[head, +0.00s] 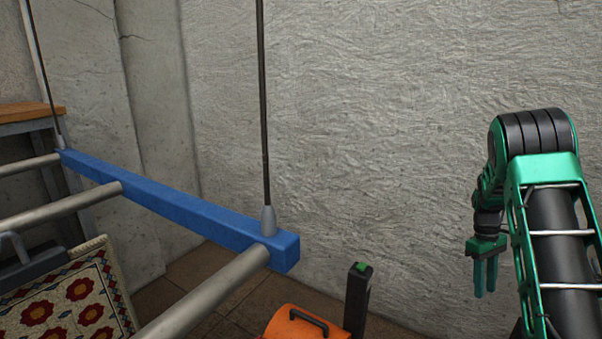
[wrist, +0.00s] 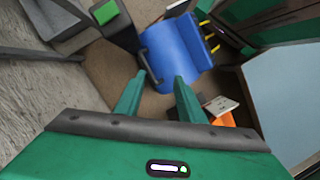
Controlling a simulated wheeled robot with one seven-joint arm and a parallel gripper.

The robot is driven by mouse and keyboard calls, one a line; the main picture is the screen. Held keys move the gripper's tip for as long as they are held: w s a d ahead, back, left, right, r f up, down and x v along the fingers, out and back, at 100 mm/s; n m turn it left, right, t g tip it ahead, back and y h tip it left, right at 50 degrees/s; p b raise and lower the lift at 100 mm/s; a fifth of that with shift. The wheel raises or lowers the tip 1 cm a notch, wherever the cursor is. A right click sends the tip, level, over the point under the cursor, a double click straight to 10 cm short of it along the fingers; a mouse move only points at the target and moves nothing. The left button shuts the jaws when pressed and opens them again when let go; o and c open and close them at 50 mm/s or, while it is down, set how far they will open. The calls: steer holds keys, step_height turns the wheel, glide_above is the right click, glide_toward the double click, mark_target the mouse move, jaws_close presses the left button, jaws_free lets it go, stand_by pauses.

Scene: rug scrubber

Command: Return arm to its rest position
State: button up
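My green arm rises at the right of the head view and bends over at a black banded joint. My gripper (head: 485,278) hangs from it, fingers pointing down, in front of the bare wall. In the wrist view my gripper (wrist: 159,76) has its two green fingers apart with nothing between them. Beyond the fingers are the floor and a blue object (wrist: 178,52) with a dark handle. The gripper touches nothing that I can see.
A blue bar (head: 180,205) with metal rods hangs on dark cables at the left. A flowered rug (head: 75,300) shows below it. An orange object (head: 305,325) and a dark post (head: 357,298) with a green top stand low in the middle. A rough wall (head: 380,120) is behind.

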steer(key=s+a+r+m+t, duration=0.1)
steer(key=s+a+r+m, duration=0.2)
steer(key=s+r, duration=0.55)
steer(key=s+a+r+m+t, duration=0.1)
steer(key=s+a+r+m, duration=0.2)
steer(key=s+r, duration=0.55)
steer(key=s+a+m, duration=0.2)
steer(key=s+a, duration=0.1)
steer(key=s, duration=0.7)
steer(key=s+a+m+t+y, duration=0.1)
steer(key=s+a, duration=0.3)
steer(key=s, duration=0.6)
steer(key=shift+s+a+m, duration=0.25)
steer(key=shift+a+m, duration=0.05)
steer(key=shift+m, duration=0.6)
steer(key=shift+c, duration=0.6)
